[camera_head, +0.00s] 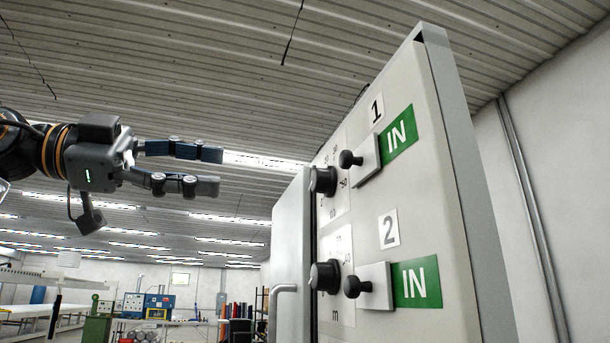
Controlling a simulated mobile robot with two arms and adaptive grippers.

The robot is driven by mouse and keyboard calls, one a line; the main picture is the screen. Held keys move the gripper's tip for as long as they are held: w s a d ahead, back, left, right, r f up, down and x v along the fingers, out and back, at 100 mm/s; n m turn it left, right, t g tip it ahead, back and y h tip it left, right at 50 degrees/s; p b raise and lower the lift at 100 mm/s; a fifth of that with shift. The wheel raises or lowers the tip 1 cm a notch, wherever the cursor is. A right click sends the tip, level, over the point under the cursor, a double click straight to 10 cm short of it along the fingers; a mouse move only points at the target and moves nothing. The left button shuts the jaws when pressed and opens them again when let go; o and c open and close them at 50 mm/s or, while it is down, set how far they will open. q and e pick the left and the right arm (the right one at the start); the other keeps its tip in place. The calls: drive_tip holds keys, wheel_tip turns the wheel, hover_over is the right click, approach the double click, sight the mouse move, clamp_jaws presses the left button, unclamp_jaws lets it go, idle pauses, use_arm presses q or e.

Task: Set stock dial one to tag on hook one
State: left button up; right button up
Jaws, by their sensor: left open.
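Stock dial one is the black round knob (323,180) on the upper scale plate of the pale cabinet panel (440,215). Its pointer setting is too small to read. A label "1" (376,109) sits above it to the right. Beside it is a white slider with a black knob (351,159) and a green "IN" plate (398,136). I see no hook or tag that I can make out. My left gripper (215,170) is open and empty, its fingers pointing right toward dial one, with a gap before the panel. My right gripper is not in view.
Below are a second black dial (325,276), label "2" (388,228) and a second green "IN" plate (416,282). A workbench with blue equipment (148,304) is far behind.

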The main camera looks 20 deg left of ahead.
sight(313, 181)
use_arm(q)
drive_tip(key=p+x, duration=0.3)
drive_tip(key=x, duration=0.8)
drive_tip(key=shift+w+d, duration=0.15)
drive_tip(key=shift+d, duration=0.1)
drive_tip(key=shift+w+d, duration=0.1)
drive_tip(key=shift+d, duration=0.05)
drive_tip(key=shift+w+d, duration=0.15)
drive_tip(key=shift+d, duration=0.05)
drive_tip(key=shift+c, duration=0.2)
drive_tip(key=c, duration=1.1)
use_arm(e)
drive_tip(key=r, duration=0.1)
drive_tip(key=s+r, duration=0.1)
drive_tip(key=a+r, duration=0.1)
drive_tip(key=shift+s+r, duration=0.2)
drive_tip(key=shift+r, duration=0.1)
